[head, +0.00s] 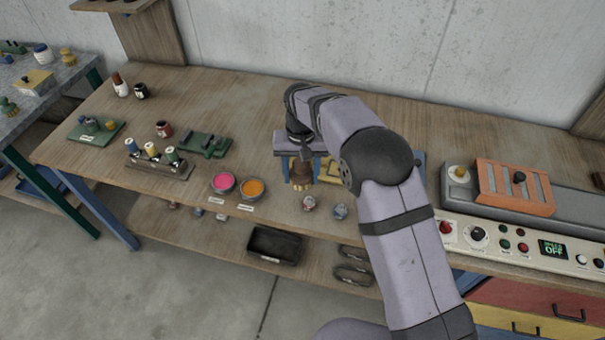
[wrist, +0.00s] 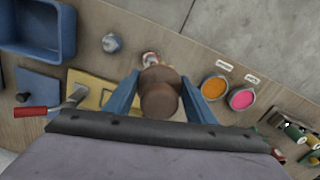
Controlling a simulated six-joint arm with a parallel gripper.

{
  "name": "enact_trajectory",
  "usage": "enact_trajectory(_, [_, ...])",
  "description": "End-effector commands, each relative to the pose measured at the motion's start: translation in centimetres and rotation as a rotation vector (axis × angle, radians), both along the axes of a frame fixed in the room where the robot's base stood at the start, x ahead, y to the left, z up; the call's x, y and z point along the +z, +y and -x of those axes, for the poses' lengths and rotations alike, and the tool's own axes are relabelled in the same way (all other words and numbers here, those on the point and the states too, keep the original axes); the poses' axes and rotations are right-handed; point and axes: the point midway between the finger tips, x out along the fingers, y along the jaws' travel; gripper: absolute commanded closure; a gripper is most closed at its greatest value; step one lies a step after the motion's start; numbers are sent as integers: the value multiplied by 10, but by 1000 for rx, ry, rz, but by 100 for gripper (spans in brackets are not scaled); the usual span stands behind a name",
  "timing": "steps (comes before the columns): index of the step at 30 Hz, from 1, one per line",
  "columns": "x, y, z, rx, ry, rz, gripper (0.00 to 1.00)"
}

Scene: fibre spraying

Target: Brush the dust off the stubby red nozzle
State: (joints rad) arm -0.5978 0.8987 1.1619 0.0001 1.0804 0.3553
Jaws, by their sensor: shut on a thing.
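My gripper (wrist: 160,100) has blue fingers shut on a brown wooden brush (wrist: 158,94), seen from above in the wrist view. In the head view the brush (head: 301,175) hangs below my gripper (head: 303,168), with pale bristles low down. The stubby red nozzle (head: 309,202), whitish on top, stands near the bench's front edge, just in front of the brush. In the wrist view the nozzle (wrist: 149,57) shows only partly past the brush. I cannot tell whether the bristles touch it.
A grey-blue nozzle (head: 340,211) stands beside the red one. Orange (head: 252,188) and pink (head: 223,183) pots are to the left. A yellow plate (wrist: 84,88), a red-handled tool (wrist: 30,111) and a blue bin (wrist: 68,30) lie on the other side. A control panel (head: 520,245) is at right.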

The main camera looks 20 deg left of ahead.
Motion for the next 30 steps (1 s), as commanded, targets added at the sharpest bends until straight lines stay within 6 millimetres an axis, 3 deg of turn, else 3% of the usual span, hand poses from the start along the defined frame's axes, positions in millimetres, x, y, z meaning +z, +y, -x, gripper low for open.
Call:
enact_trajectory(14, [-7, 2, -2, 12, 0, 0, 68])
enact_trajectory(30, [-50, 2, -2, 12, 0, 0, 68])
